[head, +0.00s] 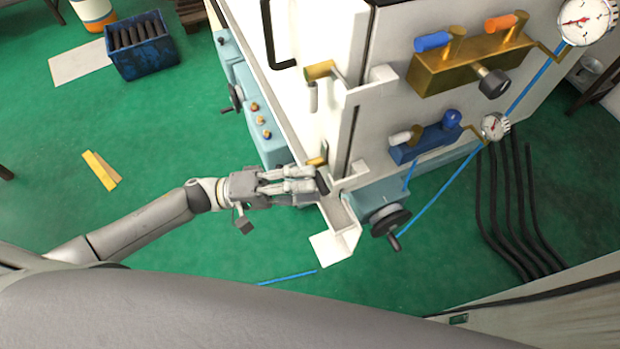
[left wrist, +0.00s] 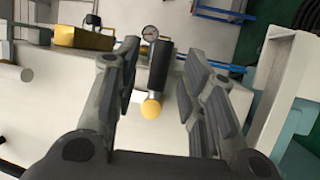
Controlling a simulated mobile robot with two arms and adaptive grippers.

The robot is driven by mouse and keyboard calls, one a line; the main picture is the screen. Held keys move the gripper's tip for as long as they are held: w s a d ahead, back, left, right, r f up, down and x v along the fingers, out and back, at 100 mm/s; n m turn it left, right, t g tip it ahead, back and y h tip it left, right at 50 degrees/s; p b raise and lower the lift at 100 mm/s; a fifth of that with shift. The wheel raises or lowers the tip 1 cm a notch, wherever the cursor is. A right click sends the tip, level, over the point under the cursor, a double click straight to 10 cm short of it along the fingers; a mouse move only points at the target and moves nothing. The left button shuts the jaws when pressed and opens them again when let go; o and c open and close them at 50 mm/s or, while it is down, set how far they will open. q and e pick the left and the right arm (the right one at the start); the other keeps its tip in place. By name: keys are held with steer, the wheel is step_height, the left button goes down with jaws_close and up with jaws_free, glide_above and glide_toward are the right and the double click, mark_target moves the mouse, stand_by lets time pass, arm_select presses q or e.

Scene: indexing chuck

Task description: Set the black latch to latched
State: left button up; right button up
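The black latch (head: 322,183) is on the edge of the white machine cabinet, below a brass piece (head: 317,161). Its handle hangs down, partly covered by my left gripper (head: 308,186). In the left wrist view the latch shows as a dark cylinder (left wrist: 161,64) with a yellow-orange round end, between the two fingers of my left gripper (left wrist: 163,58). The fingers are apart, with a visible gap on both sides of the handle. My right gripper is not in view.
A second latch with a pale handle (head: 313,97) sits higher on the same cabinet edge. A brass valve block (head: 455,68), a blue valve block (head: 425,146) and a handwheel (head: 390,220) are to the right. The green floor (head: 150,140) left of the machine is mostly open.

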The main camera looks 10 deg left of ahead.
arm_select(q)
steer(key=shift+w+d+r, duration=0.1)
steer(key=shift+w+d, duration=0.05)
steer(key=shift+d, duration=0.45)
jaws_close()
